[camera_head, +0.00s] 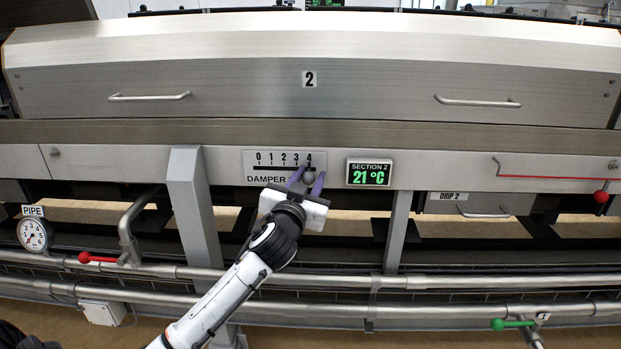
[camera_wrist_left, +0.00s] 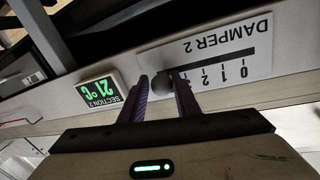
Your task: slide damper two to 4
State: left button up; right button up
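The damper 2 plate (camera_head: 263,168) is white, with a scale from 0 to 4 and a slot; it also shows upside down in the left wrist view (camera_wrist_left: 228,52). Its round grey knob (camera_head: 308,177) stands under the 4, at the right end of the scale. My left gripper (camera_head: 307,181) has its purple fingers on both sides of the knob. In the left wrist view, the knob (camera_wrist_left: 161,80) sits between the fingertips, close to the right finger; whether both fingers press on it is unclear. My right gripper is out of view.
A section 2 display (camera_head: 369,173) reading 21 °C is just right of the plate. A grey post (camera_head: 192,205) stands to the left. Horizontal pipes (camera_head: 450,283) run below.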

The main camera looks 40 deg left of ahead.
pick_arm(q)
jog(key=shift+o, duration=1.3)
jog(key=shift+w+d, duration=0.1)
jog(key=shift+d, duration=0.05)
jog(key=v, duration=1)
jog(key=shift+p, duration=0.35)
